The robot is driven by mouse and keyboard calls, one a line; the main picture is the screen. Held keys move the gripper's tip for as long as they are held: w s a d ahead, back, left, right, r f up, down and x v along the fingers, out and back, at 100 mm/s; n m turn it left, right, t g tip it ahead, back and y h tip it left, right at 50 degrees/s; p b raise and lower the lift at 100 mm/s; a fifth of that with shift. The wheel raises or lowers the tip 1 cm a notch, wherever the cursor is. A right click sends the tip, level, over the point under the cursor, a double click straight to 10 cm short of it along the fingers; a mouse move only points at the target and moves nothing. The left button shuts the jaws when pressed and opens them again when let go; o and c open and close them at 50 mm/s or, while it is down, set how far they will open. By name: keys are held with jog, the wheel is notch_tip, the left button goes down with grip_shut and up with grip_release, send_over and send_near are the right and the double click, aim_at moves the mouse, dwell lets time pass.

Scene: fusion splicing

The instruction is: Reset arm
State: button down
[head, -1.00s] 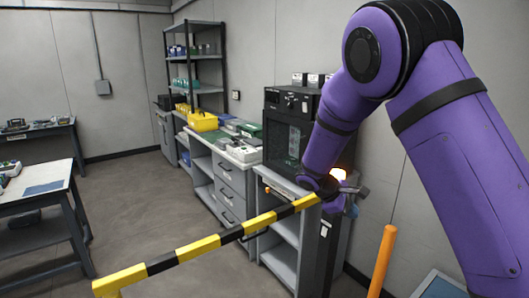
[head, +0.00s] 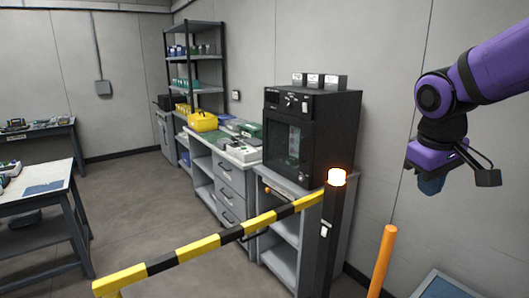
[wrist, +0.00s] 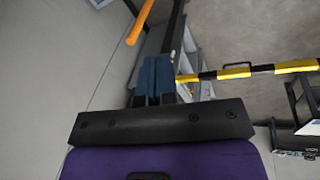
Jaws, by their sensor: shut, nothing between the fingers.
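My purple arm reaches in from the right edge of the head view, and my gripper (head: 431,184) hangs at its end, pointing down, in front of the bare wall. In the wrist view my gripper (wrist: 156,75) shows its two blue fingers together, with nothing between them. It is clear of the bench and the barrier. No object is in contact with it.
A yellow-and-black barrier bar (head: 220,238) crosses the front, ending at a dark post (head: 325,235) with a lit lamp (head: 337,177). An orange post (head: 382,262) stands below my gripper. A black oven-like cabinet (head: 310,135) sits on the bench. Floor (head: 150,215) is open at left.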

jog(key=s+r+m+t+y, duration=0.2)
jog(key=s+r+m+t, duration=0.1)
jog(key=s, duration=1.2)
jog(key=shift+a+r+m, duration=0.15)
jog(key=shift+a+m, duration=0.2)
jog(key=shift+m, duration=0.05)
